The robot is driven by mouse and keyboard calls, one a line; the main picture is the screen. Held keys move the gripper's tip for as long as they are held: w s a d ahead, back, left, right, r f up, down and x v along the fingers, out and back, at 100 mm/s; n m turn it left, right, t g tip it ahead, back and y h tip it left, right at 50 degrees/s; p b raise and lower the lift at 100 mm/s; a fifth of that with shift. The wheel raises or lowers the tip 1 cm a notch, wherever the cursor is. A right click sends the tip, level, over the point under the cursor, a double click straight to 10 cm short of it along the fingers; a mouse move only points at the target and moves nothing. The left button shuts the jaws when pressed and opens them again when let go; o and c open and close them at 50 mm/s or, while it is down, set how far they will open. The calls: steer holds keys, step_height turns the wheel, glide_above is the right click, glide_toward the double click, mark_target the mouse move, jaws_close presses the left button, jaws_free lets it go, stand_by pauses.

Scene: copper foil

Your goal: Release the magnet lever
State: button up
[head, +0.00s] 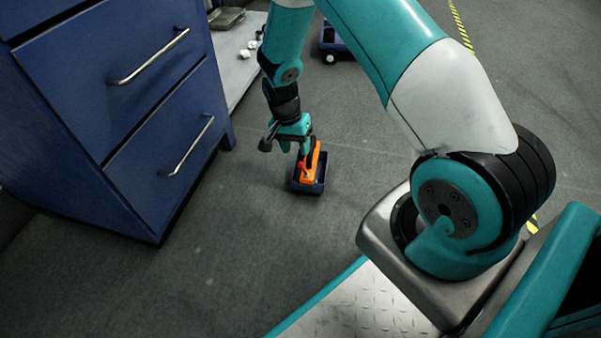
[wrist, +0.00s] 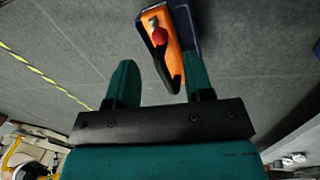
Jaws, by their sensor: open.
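I cannot tell for sure which part is the magnet lever. My gripper (head: 304,150) points down just above the tool's far end in the head view. In the wrist view my gripper (wrist: 161,78) is open, and the tool's black end lies toward the right finger. Contact cannot be told.
A blue drawer cabinet (head: 110,85) with metal handles stands at the left, close to my arm. A low pale shelf (head: 235,62) with small items is behind it. Another dark blue container (head: 333,42) lies farther back. The grey floor around the tray is clear.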

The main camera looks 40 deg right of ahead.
mark_target(300, 163)
steer(key=f+b, duration=0.1)
steer(key=f, duration=0.1)
steer(key=s+f+b, duration=0.1)
steer(key=f, duration=0.2)
steer(key=f+b, duration=0.1)
steer(key=f, duration=0.1)
steer(key=shift+s+d+f, duration=0.15)
steer(key=shift+d+f, duration=0.05)
steer(key=shift+d, duration=0.15)
steer(key=shift+r, duration=0.1)
jaws_close()
